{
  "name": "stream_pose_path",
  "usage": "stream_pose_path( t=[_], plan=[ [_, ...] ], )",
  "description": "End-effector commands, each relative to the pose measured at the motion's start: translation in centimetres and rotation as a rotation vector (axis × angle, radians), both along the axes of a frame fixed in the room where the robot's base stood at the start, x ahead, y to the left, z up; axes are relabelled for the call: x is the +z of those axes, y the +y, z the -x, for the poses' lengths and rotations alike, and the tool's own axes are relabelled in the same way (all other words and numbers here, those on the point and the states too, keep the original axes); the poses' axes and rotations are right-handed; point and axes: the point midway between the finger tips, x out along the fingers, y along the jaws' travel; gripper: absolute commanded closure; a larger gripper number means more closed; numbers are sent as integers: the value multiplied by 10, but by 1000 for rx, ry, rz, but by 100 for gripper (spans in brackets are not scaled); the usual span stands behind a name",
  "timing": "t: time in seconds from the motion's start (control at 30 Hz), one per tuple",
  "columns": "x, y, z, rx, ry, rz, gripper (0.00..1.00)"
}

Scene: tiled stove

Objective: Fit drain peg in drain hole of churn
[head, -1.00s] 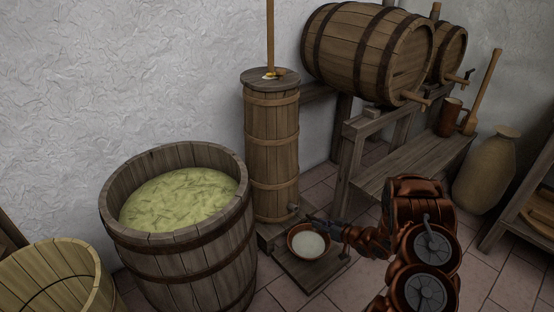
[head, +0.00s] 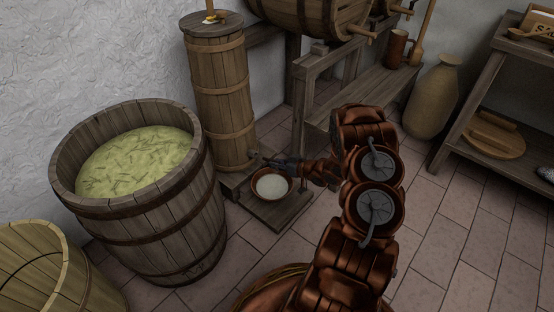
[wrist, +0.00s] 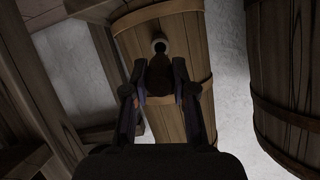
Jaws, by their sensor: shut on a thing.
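The churn (head: 222,98) is a tall, narrow, banded wooden vessel on a low wooden stand. My gripper (head: 274,162) is low at its right side, above the bowl's rim. In the wrist view my gripper (wrist: 160,88) is shut on a dark brown piece, the drain peg (wrist: 159,75). The peg points at the churn wall (wrist: 128,40). Just beyond its end is a pale round ring with a dark centre, the drain hole (wrist: 160,45). I cannot tell whether the peg's end is inside the hole or just short of it.
A bowl of whitish liquid (head: 271,198) sits on the low stand (head: 284,215) below my gripper. A large tub of green shreds (head: 190,225) stands left of the churn. A wooden bench (head: 365,100) stands behind my arm.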

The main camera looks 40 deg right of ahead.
Motion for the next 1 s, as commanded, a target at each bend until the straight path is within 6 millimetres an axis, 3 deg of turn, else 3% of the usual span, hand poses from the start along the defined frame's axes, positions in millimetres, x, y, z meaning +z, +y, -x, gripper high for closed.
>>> stream_pose_path(
  t=[0.4, 1.0],
  plan=[
    [-3, 7, -28, 3, 50, 11, 100],
    [-4, 7, -31, 2, 54, 12, 100]
  ],
)
